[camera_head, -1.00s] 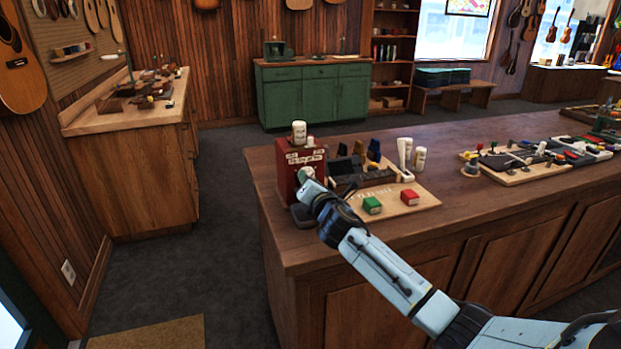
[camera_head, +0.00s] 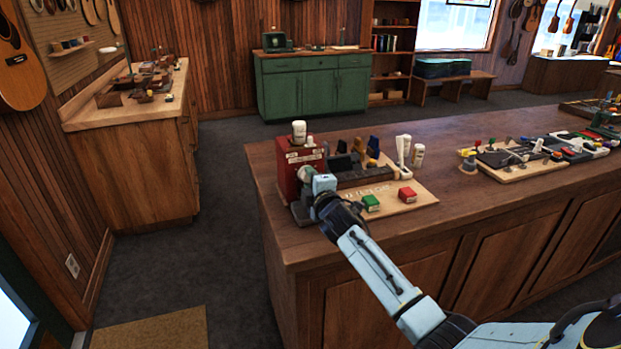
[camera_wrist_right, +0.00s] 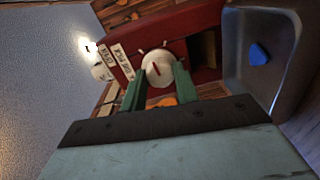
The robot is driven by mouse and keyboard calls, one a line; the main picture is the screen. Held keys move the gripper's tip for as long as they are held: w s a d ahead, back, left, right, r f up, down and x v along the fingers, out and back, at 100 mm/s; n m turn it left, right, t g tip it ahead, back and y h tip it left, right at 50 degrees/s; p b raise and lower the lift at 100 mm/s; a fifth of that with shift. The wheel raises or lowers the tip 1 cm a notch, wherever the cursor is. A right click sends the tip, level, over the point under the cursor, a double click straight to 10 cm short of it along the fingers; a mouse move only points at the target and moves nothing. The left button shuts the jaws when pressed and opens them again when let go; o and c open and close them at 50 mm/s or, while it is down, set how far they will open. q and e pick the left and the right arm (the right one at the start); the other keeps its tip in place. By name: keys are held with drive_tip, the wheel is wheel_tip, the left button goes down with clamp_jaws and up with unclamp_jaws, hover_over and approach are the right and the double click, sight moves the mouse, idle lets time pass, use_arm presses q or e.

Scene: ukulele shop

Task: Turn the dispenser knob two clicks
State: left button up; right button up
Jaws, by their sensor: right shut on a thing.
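The dispenser (camera_head: 291,164) is a red box with white labels on its front, standing at the near left corner of the wooden counter. In the right wrist view its red front (camera_wrist_right: 188,24) carries a round white knob (camera_wrist_right: 157,66) with a red pointer line and tick marks around it. My right gripper (camera_head: 310,177) is at the dispenser's front and hides the knob in the head view. In the right wrist view its two green fingers (camera_wrist_right: 158,82) are shut on the knob, one on each side. My left gripper is not in view.
A grey tray (camera_wrist_right: 262,55) beside the knob holds a blue pick (camera_wrist_right: 259,54). A green box (camera_head: 371,203) and a red box (camera_head: 407,195) sit on a light wooden board (camera_head: 425,196) close to my right arm. More boards with tools lie further right on the counter.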

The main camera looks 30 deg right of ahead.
drive_tip(key=m+p, duration=0.1)
drive_tip(key=m, duration=0.5)
drive_tip(key=shift+y+p, duration=0.3)
drive_tip(key=shift+p, duration=0.1)
drive_tip(key=shift+m, duration=0.3)
drive_tip(key=o, duration=1)
drive_tip(key=shift+s, duration=0.15)
drive_tip(key=v, duration=1.3)
drive_tip(key=shift+s+f+p, duration=0.1)
drive_tip(key=shift+p, duration=0.2)
